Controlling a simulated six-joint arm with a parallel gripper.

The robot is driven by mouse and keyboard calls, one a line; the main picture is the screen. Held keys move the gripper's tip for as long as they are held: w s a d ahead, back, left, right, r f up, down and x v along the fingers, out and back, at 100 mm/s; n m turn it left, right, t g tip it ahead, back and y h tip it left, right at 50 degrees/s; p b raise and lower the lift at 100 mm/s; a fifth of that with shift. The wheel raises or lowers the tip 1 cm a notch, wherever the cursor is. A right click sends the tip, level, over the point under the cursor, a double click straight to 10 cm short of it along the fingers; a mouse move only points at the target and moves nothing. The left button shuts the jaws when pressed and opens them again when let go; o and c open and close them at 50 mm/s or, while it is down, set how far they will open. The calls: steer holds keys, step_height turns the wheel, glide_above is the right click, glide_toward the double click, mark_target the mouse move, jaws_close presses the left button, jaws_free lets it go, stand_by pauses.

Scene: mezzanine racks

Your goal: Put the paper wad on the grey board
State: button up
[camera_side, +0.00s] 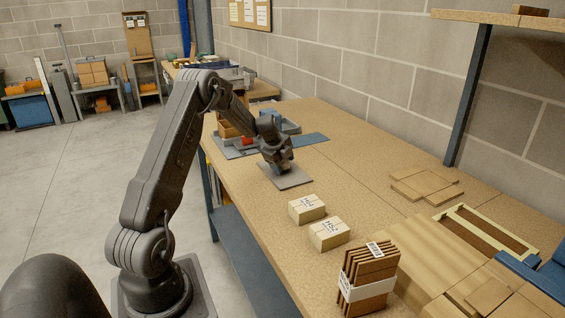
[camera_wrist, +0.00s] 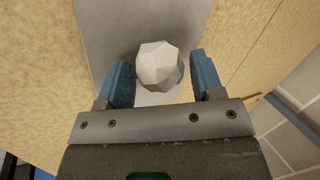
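The paper wad (camera_wrist: 160,65) is a pale, many-sided ball in the wrist view. It shows against the grey board (camera_wrist: 110,27) and appears to rest on it. My gripper (camera_wrist: 161,72) is open, with one blue finger on each side of the wad and a gap at both sides. In the side view my gripper (camera_side: 281,166) is low over the grey board (camera_side: 292,181), which lies flat on the bench. I cannot make out the wad there; my gripper hides it.
A grey tray (camera_side: 290,127) and a blue flat piece (camera_side: 312,139) lie just behind the board. Two small cartons, one of them here (camera_side: 307,209), and a strapped cardboard stack (camera_side: 367,278) stand nearer the camera. The bench (camera_side: 350,170) is clear right of the board.

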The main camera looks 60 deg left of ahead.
steer(key=shift+o, duration=1.1)
steer(key=v, duration=1.2)
steer(key=d+r+n, duration=0.2)
steer(key=d+r, duration=0.2)
steer(key=d, duration=0.3)
steer(key=d+r+n, duration=0.1)
steer(key=d+r, duration=0.2)
steer(key=d, duration=0.4)
steer(key=s+d+r+n+h, duration=0.1)
steer(key=s+d+r+n, duration=0.15)
steer(key=s+d, duration=0.45)
steer(key=s+d+r+n, duration=0.1)
steer(key=s+d+n, duration=0.25)
steer(key=d, duration=0.75)
steer(key=s+d+f+n+t, duration=0.1)
steer(key=s+d+n, duration=0.3)
steer(key=s, duration=0.6)
steer(key=d+f, duration=0.1)
steer(key=d, duration=0.1)
steer(key=shift+d+n+h, duration=0.3)
steer(key=shift+d+h, duration=0.05)
steer(key=shift+h, duration=0.05)
